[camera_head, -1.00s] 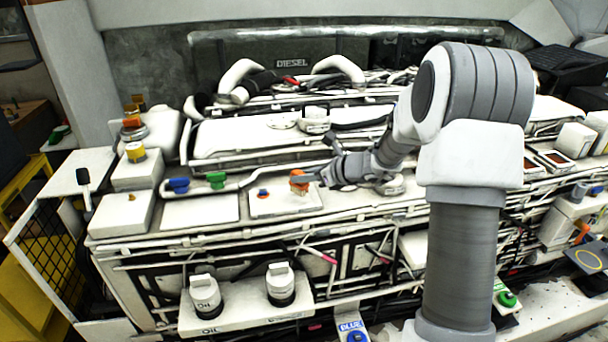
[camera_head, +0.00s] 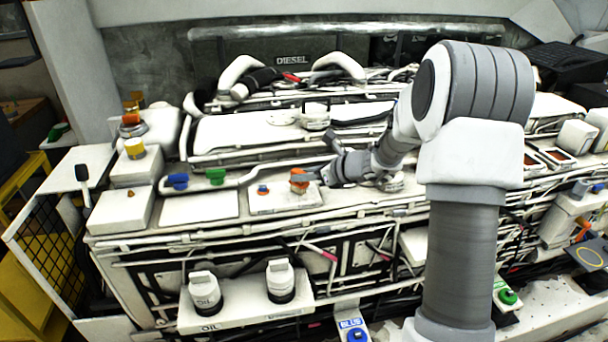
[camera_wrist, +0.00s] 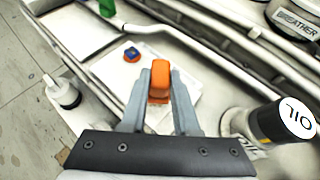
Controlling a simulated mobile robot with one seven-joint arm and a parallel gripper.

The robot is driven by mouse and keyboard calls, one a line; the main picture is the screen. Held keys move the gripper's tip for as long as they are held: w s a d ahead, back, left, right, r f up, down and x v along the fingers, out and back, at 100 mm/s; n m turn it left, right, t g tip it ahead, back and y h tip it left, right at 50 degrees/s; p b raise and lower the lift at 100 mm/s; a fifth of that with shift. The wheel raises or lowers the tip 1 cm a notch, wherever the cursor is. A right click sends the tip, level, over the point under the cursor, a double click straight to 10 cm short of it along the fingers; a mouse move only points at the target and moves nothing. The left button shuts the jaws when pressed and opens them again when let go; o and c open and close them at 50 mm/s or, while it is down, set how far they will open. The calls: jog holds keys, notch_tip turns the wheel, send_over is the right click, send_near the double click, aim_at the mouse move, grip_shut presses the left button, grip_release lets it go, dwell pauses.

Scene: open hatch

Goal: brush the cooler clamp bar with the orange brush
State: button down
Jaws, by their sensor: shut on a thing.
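The orange brush (camera_head: 299,180) is over a white flat panel (camera_head: 272,207) on the engine's front deck. In the wrist view the brush (camera_wrist: 159,82) is between the two grey fingers of my gripper (camera_wrist: 160,105). My gripper (camera_head: 313,177) is shut on it, reaching in from the right. I cannot tell whether the underside of the brush touches the panel. Several pale bars and pipes run along the engine, one of them (camera_wrist: 208,48) beyond the brush in the wrist view. I cannot tell which is the cooler clamp bar.
A small blue and orange knob (camera_wrist: 131,54) is on the panel near the brush. Blue (camera_head: 177,181) and green (camera_head: 216,177) handles stand to the left. Two white oil filters (camera_head: 205,292) (camera_head: 281,281) stand lower in front. A dark-banded oil cap (camera_wrist: 285,120) is at the wrist view's right.

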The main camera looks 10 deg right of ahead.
jog(key=shift+f+b, duration=0.45)
jog(key=shift+f, duration=0.1)
jog(key=shift+s, duration=0.1)
jog(key=shift+s+r+b, duration=0.1)
jog(key=shift+s+b, duration=0.6)
jog(key=shift+s, duration=1.15)
jog(key=shift+f, duration=0.2)
jog(key=shift+w, duration=1.05)
jog(key=shift+w+f, duration=0.2)
jog(key=shift+w, duration=0.6)
notch_tip(320, 180, up, 6)
jog(key=p, duration=0.5)
jog(key=shift+w+r, duration=0.1)
jog(key=shift+r, duration=0.05)
